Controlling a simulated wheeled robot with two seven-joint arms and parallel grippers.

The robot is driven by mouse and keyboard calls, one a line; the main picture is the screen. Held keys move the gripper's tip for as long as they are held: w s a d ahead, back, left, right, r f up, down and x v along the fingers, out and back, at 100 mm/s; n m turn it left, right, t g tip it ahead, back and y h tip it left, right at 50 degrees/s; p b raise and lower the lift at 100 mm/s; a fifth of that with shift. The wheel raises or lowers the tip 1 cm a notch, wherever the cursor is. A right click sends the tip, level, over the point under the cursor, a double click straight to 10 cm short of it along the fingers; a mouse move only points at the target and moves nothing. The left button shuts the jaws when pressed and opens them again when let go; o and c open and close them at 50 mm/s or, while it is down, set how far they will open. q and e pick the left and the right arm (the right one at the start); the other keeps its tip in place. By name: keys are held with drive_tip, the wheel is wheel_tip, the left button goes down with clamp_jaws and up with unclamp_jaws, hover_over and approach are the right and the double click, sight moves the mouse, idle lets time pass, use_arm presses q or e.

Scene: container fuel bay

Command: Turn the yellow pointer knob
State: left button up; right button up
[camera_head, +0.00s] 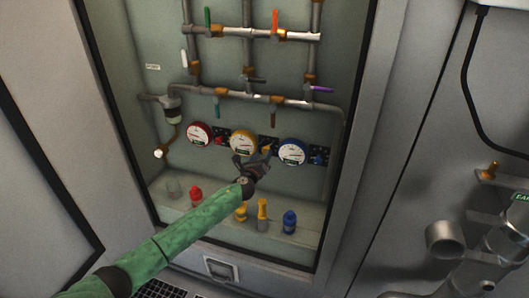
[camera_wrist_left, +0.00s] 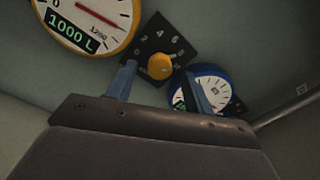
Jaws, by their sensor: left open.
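The yellow pointer knob (camera_wrist_left: 160,67) sits on a black dial plate (camera_wrist_left: 158,48) with white numbers in the left wrist view. In the head view the knob (camera_head: 266,149) is small and partly hidden by my gripper, just right of the yellow gauge (camera_head: 243,142). My left gripper (camera_head: 254,161) is open in front of the panel, just below the knob. In the left wrist view its two fingers appear on either side of the knob with nothing held between them. I cannot tell how far the fingertips are from the plate. My right gripper is not in view.
A red gauge (camera_head: 199,133) and a blue gauge (camera_head: 292,152) flank the yellow one. Pipes with coloured valve handles run above. A ledge below holds a red bottle (camera_head: 195,196), a blue bottle (camera_head: 289,222) and yellow items. The bay's side frames bound the recess.

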use_arm(q)
drive_tip(key=v, duration=0.3)
drive_tip(key=shift+s, duration=0.2)
drive_tip(key=shift+a+n, duration=0.1)
drive_tip(key=shift+n, duration=0.2)
